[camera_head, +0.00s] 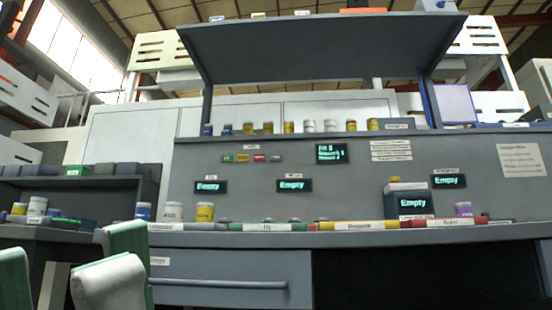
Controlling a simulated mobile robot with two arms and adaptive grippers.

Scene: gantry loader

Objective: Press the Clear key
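A row of small coloured keys (251,158) sits on the grey upright panel (350,185), left of the middle. From left to right they look green, yellow, red and grey. Their lettering is too small to read, so I cannot tell which one is the Clear key. White-and-green parts rise at the lower left, apart from the panel in the picture; they look like my own arm links. I can make out no gripper fingertips there. My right gripper is not in view.
Several dark displays reading "Empty" (291,185) are on the panel; another display (331,153) shows several text lines. Jars (205,212) and coloured labelled strips (265,227) line the ledge below. A drawer (230,275) is underneath, and a shelf (320,50) overhangs above.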

